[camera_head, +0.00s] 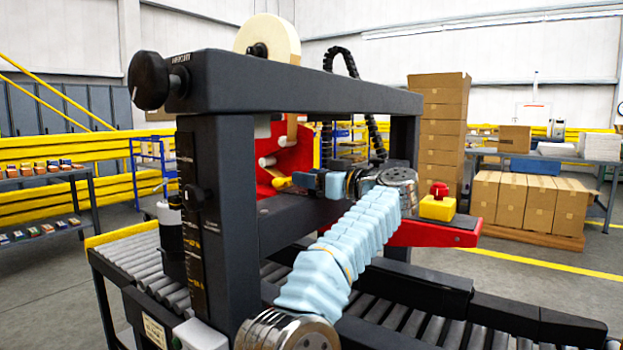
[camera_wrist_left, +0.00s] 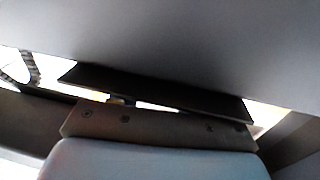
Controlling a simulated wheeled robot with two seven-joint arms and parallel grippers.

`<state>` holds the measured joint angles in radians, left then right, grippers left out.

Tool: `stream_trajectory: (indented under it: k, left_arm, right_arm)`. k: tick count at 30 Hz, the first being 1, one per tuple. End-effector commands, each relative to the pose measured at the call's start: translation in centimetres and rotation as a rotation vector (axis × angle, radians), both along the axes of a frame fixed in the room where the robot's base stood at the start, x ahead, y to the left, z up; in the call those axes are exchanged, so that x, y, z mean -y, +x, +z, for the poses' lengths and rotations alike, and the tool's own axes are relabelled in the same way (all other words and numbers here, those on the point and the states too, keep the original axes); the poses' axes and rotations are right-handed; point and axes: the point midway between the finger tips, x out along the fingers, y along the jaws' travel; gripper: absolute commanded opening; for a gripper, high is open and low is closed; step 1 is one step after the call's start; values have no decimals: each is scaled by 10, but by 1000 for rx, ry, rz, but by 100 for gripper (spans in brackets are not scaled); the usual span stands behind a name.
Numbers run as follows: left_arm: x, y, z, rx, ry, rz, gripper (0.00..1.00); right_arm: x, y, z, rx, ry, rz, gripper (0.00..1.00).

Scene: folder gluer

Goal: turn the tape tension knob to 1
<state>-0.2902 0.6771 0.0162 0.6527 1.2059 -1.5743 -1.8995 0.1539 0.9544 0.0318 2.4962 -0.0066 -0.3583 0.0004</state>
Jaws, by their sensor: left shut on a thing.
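My left gripper (camera_head: 306,181) is at the end of my pale-blue-sleeved arm, under the crossbeam of the dark machine frame (camera_head: 228,190). It is shut beside the red tape head (camera_head: 291,157), at a small yellow part (camera_head: 283,183). I cannot tell whether this part is the tape tension knob; no dial marks are readable there. The wrist view shows a dark bar (camera_wrist_left: 150,92) past the gripper body, close under a grey surface; the grip itself is hidden. A pale tape roll (camera_head: 272,38) sits above the crossbeam. My right gripper is out of view.
A large black knob (camera_head: 149,80) is on the crossbeam's left end. A red emergency button on a yellow box (camera_head: 437,205) stands right of my wrist. The roller conveyor (camera_head: 135,256) runs below. Stacked cartons (camera_head: 438,130) stand behind.

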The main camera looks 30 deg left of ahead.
Motion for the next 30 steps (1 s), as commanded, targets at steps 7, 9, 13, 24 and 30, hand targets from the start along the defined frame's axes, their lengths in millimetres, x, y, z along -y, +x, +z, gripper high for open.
stream_trajectory:
  k: [7, 9, 13, 24, 30]
  left_arm:
    - [0, 0, 0, -1, 0, 0, 68]
    - [0, 0, 0, 0, 0, 0, 68]
    - [0, 0, 0, 0, 0, -1, 68]
    - [53, -10, 0, -1, 0, -5, 68]
    - [101, -19, 0, 0, 1, -4, 68]
  right_arm:
    - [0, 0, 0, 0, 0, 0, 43]
    - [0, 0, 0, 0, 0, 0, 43]
    - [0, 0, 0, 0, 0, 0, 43]
    - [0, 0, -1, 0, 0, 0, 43]
    - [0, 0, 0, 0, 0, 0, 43]
